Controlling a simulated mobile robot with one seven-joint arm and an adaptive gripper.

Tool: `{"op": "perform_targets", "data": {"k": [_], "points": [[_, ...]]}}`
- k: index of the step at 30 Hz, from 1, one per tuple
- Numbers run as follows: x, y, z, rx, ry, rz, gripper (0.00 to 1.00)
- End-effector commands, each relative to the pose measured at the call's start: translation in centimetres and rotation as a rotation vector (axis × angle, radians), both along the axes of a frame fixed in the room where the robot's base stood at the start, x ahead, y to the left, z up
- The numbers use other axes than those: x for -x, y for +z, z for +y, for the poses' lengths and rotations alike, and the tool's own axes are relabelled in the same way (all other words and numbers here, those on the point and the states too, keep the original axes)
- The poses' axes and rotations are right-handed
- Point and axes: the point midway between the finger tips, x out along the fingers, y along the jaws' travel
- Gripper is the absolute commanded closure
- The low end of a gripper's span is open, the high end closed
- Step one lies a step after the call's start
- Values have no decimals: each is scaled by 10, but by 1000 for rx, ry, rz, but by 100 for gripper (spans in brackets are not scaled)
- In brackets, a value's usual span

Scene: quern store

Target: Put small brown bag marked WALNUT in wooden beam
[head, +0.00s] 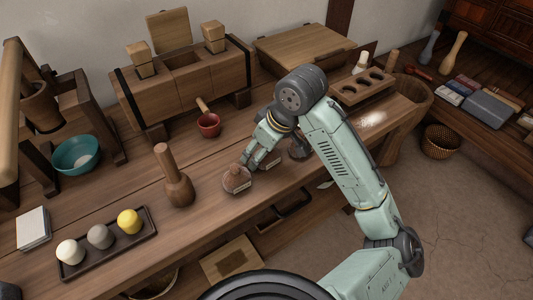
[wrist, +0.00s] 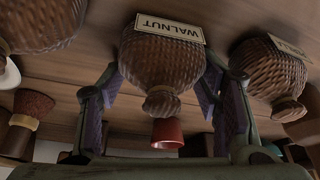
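The small brown woven bag marked WALNUT (wrist: 160,62) is in the middle of the wrist view, its label readable upside down. My gripper (wrist: 165,105) is open, with one finger on each side of this bag; contact cannot be told. In the head view my gripper (head: 254,158) points down at the middle of a row of bags and mostly hides that one. The wooden beam (head: 188,98) lies at the back of the bench. It has a square opening (head: 184,60) between two square wooden blocks (head: 141,60).
Another labelled bag (head: 237,180) stands just left of my gripper, and a dark one (head: 299,149) just right.

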Motion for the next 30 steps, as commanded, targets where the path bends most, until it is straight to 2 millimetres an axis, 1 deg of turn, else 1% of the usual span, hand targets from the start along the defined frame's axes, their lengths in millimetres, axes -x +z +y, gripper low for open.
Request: {"op": "perform_targets", "data": {"k": [1, 2, 12, 16, 19, 23, 30], "points": [[0, 0, 0, 0, 0, 0, 56], [0, 0, 0, 0, 0, 0, 58], [0, 0, 0, 0, 0, 0, 81], [0, 0, 0, 1, 0, 1, 82], [0, 5, 0, 0, 1, 0, 82], [-1, 25, 1, 2, 3, -3, 82], [-1, 74, 0, 4, 1, -3, 82]]}}
